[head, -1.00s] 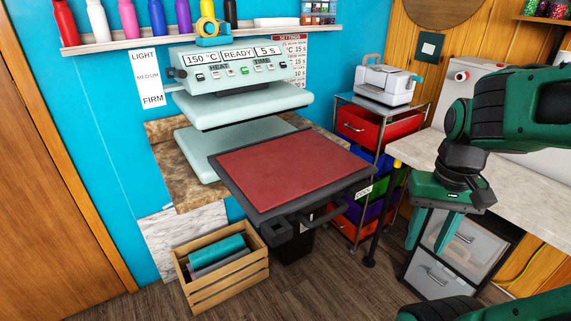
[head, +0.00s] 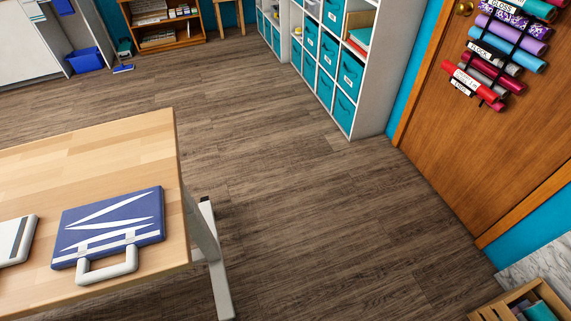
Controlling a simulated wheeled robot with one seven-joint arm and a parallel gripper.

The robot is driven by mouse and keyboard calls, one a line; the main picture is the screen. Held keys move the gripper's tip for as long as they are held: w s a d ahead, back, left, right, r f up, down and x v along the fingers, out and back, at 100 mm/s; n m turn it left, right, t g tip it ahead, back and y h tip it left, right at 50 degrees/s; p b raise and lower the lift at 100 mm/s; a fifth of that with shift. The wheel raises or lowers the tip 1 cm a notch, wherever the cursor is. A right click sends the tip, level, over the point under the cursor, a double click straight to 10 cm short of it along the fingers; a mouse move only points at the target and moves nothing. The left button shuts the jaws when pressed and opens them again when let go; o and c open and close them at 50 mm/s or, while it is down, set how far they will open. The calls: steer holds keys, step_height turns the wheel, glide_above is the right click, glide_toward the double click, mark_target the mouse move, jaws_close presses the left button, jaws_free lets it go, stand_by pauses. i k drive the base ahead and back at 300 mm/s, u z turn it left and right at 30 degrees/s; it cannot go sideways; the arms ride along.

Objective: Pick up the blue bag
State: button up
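The blue bag (head: 108,226) lies flat on a light wooden table (head: 105,150) at the lower left of the head view. It is a blue case with white stripes and a white handle (head: 107,270) on its near side. The handle reaches close to the table's near edge. My gripper is outside the present view, so nothing shows between it and the bag.
A white and grey flat item (head: 14,240) lies left of the bag, cut by the frame. A metal table leg (head: 212,260) stands at the table's right. Wooden floor is open beyond it. White shelves with teal bins (head: 345,80), a door (head: 500,130) and a crate (head: 530,300) line the right.

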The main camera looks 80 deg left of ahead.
mark_target(130, 222)
steer(key=u, duration=3.9)
steer(key=k, duration=0.95)
steer(key=i, duration=0.9)
